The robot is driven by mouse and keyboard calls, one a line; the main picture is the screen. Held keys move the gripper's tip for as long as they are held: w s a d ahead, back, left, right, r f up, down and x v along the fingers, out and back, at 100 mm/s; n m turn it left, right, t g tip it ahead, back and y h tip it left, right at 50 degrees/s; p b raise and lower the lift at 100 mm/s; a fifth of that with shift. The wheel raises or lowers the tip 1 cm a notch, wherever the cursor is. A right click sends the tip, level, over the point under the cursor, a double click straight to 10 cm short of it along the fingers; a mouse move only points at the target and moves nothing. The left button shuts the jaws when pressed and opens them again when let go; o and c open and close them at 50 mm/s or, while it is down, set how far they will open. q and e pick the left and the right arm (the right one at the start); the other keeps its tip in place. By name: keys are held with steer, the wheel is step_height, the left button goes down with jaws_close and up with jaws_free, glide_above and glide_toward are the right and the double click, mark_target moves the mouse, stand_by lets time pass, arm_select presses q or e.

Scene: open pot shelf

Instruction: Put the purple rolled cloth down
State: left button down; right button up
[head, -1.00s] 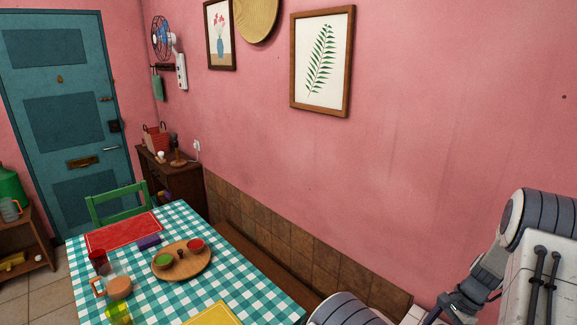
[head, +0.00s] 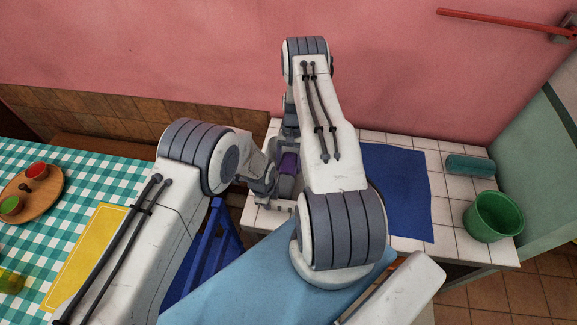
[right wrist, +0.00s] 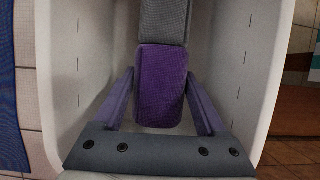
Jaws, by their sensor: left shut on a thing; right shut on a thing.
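The purple rolled cloth (head: 289,162) shows small between my two grippers in the head view, near the left end of the white tiled counter. In the right wrist view the purple cloth (right wrist: 162,88) lies between the two fingers of my right gripper (right wrist: 162,78). A dark grey part meets its far end there. In the head view my right gripper (head: 286,148) is at the upper side of the cloth, shut on it. My left gripper (head: 279,192) is just below, shut on the cloth too. The arms hide much of both grippers.
The tiled counter (head: 455,210) carries a blue mat (head: 405,205), a green bucket (head: 493,216) and a teal roll (head: 469,165). At left, a checkered table (head: 95,185) holds a yellow mat (head: 85,255) and a round wooden tray (head: 45,195). A light blue surface (head: 240,280) lies below.

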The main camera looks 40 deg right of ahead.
steer(key=shift+f, duration=0.55)
steer(key=o, duration=1.3)
steer(key=shift+f, duration=0.1)
steer(key=v, duration=1.2)
arm_select(q)
steer(key=c, duration=0.9)
jaws_free()
steer(key=shift+c, duration=0.2)
steer(key=shift+r, duration=0.1)
